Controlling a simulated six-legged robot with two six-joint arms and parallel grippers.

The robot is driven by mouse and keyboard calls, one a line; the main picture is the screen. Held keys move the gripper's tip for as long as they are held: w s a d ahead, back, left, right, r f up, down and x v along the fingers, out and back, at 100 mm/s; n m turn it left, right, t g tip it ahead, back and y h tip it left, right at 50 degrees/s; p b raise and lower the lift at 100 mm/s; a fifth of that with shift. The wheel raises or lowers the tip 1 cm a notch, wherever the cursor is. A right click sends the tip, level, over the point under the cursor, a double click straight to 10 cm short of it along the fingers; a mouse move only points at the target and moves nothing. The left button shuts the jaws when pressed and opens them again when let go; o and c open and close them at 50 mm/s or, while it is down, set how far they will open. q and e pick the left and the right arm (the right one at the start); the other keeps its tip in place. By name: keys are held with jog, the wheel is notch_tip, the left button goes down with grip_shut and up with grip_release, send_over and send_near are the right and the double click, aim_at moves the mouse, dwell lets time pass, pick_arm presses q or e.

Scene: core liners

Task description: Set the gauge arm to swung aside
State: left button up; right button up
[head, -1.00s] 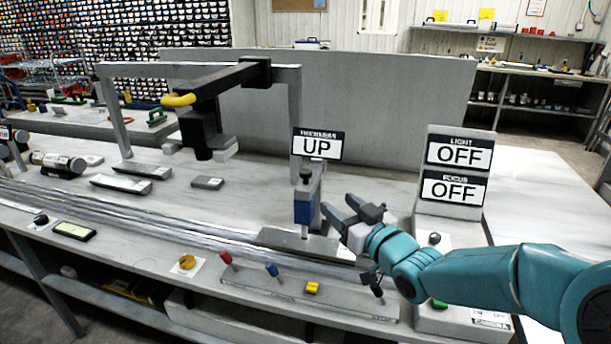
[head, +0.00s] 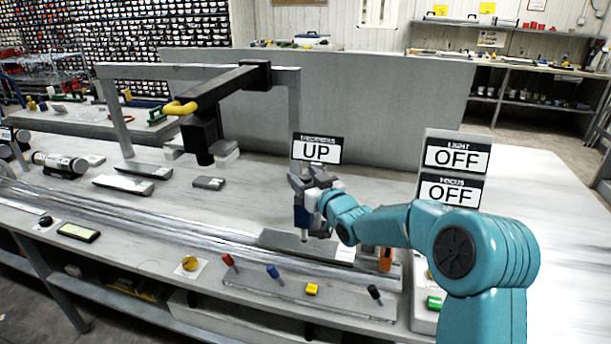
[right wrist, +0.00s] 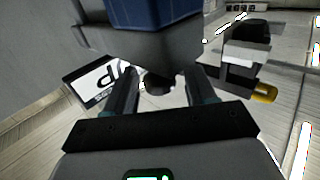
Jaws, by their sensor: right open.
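The thickness gauge (head: 302,216), with a blue body on a short upright, stands on a grey base plate (head: 283,241) at the middle of the bench. A sign reading UP (head: 317,150) is just behind it. My right gripper (head: 311,180) is at the gauge's top, its open fingers hiding much of the upper part. In the right wrist view the blue body (right wrist: 155,14) is close in front, and a dark round knob (right wrist: 157,82) lies between the fingers. I cannot tell whether they touch. My left gripper is out of view.
A black overhead arm with a yellow handle (head: 180,107) hangs from a grey frame at left. A panel reading OFF (head: 457,155) stands at right. Small coloured levers line a front strip (head: 290,290).

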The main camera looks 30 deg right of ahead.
grip_shut()
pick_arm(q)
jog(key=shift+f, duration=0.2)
pick_arm(e)
jog(key=shift+w, duration=0.1)
